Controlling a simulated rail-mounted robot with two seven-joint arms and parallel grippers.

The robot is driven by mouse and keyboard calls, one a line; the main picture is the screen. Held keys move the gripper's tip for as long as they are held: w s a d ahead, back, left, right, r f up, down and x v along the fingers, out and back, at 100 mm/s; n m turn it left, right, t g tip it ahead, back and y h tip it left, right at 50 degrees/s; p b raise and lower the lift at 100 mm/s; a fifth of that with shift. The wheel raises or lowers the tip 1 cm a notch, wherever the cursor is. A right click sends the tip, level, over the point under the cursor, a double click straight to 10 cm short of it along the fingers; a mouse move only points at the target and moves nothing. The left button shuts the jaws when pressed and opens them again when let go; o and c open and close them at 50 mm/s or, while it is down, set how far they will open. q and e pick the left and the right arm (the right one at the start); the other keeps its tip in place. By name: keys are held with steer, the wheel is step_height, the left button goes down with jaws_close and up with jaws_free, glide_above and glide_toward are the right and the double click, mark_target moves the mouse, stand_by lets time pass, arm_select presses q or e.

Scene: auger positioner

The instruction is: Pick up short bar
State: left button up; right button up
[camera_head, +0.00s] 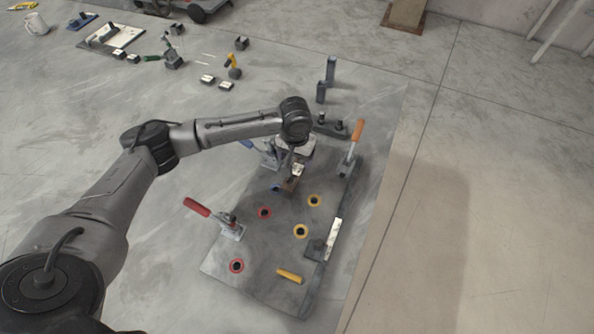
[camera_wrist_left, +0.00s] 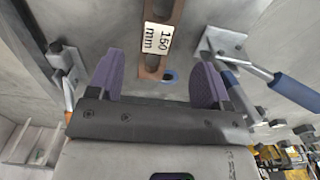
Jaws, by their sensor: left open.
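A brown bar with a white "150 mm" label (camera_wrist_left: 156,38) lies over the grey plate in the left wrist view. Its near end is between and just beyond the purple fingers of my left gripper (camera_wrist_left: 157,82). The fingers are spread, with clear gaps on both sides of the bar. In the head view the brown bar (camera_head: 289,184) shows below my left gripper (camera_head: 295,165), which hides part of it. Whether the fingers touch it cannot be told there. My right gripper is not in view.
The grey fixture plate (camera_head: 235,267) carries toggle clamps with red (camera_head: 197,207), orange (camera_head: 357,130) and blue (camera_wrist_left: 296,92) handles. Colour-ringed holes, a light metal bar (camera_head: 333,240) and a yellow piece (camera_head: 290,276) are on it. Loose blocks and tools lie on the floor behind.

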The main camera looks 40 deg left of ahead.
mark_target(297, 169)
arm_select(q)
steer(key=shift+d+f+b, duration=0.15)
steer(key=shift+f+b, duration=0.85)
steer(key=shift+f, duration=1.7)
steer(key=c, duration=1.2)
steer(key=shift+r, duration=0.1)
steer(key=shift+c, duration=0.6)
